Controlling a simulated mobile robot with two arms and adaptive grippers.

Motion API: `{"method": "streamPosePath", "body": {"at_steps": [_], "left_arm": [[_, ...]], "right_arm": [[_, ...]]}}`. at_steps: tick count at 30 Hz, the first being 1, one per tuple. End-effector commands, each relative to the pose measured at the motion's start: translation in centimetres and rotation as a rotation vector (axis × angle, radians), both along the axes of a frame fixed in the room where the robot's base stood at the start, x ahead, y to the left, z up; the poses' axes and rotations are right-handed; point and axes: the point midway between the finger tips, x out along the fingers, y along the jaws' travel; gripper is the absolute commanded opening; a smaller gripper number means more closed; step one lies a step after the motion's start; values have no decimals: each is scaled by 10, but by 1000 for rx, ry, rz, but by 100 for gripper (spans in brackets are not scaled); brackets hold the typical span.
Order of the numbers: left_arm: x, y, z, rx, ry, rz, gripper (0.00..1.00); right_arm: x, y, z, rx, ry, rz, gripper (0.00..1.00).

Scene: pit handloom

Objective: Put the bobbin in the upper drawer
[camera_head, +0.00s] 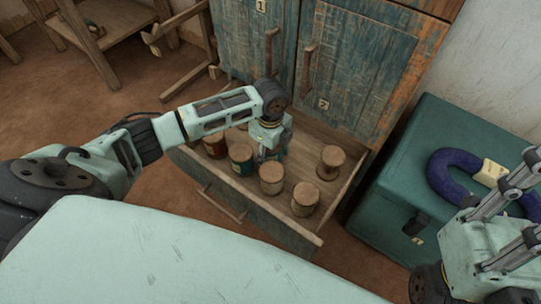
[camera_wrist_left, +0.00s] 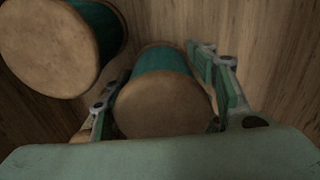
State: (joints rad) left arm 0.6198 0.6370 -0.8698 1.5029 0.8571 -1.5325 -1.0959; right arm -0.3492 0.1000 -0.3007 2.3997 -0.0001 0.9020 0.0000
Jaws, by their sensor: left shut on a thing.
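The drawer (camera_head: 320,233) is pulled out below the cabinet doors, and several bobbins stand in it. My left gripper (camera_head: 268,153) reaches down into the drawer among them. In the left wrist view its fingers (camera_wrist_left: 165,95) are shut on a bobbin (camera_wrist_left: 160,105) with green thread and a pale wooden end. The head view mostly hides this bobbin behind the gripper. I cannot tell whether it touches the drawer floor. Another green bobbin (camera_wrist_left: 50,45) stands close beside it. My right gripper (camera_head: 512,215) appears open and empty at the right edge.
Other bobbins include a teal one (camera_head: 241,158), two plain ones (camera_head: 272,180) (camera_head: 305,199) and one near the right wall (camera_head: 331,162). Cabinet doors (camera_head: 340,75) rise behind.

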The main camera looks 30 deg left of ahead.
Motion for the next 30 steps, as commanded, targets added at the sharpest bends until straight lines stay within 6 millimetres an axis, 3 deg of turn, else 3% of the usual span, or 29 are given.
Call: {"method": "streamPosePath", "body": {"at_steps": [1,12,13,18,30], "left_arm": [[1,0,-8,0,-2,0,22],[1,0,-9,0,-1,0,22],[1,0,-10,0,-1,0,53],[1,0,-10,0,-1,0,68],[1,0,-6,-1,-4,-1,70]], "right_arm": [[0,0,-5,0,1,0,30],[0,0,-2,-1,2,0,30],[0,0,-3,-1,2,0,30],[0,0,-3,-1,2,0,30],[0,0,-4,-1,3,0,30]]}}
